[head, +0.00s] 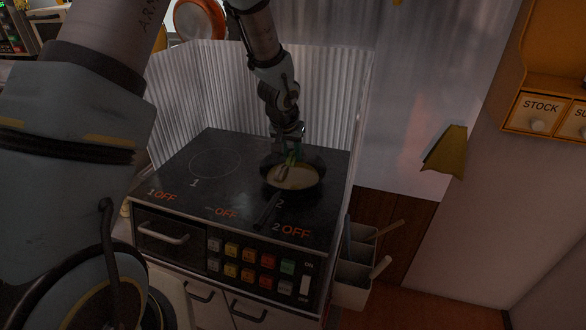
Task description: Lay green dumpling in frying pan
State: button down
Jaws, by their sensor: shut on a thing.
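The dark frying pan (318,184) sits on the right-hand burner of the black stovetop, its handle pointing to the front left. A pale tan layer (297,181) covers its bottom. My gripper (290,151) reaches down from above over the back part of the pan. It is shut on the green dumpling (291,159), a small green shape at the fingertips, partly hidden by the fingers. The view is dark and small, so I cannot tell whether the dumpling touches the pan.
The stovetop (175,180) is bare on its left burner. Corrugated metal screens (210,90) stand behind and beside it. A grey holder with utensils (353,262) hangs at the right side. An orange pan (199,20) is at the back left.

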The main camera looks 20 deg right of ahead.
aim_at(292, 179)
jog(key=shift+f+p, duration=0.5)
jog(key=shift+f, duration=2.45)
jog(key=shift+f, duration=0.15)
jog(key=c, duration=0.9)
grip_release()
jog(key=b+v, duration=0.2)
jog(key=v, duration=1)
jog(key=shift+a+b, duration=0.1)
jog(key=shift+b, duration=0.2)
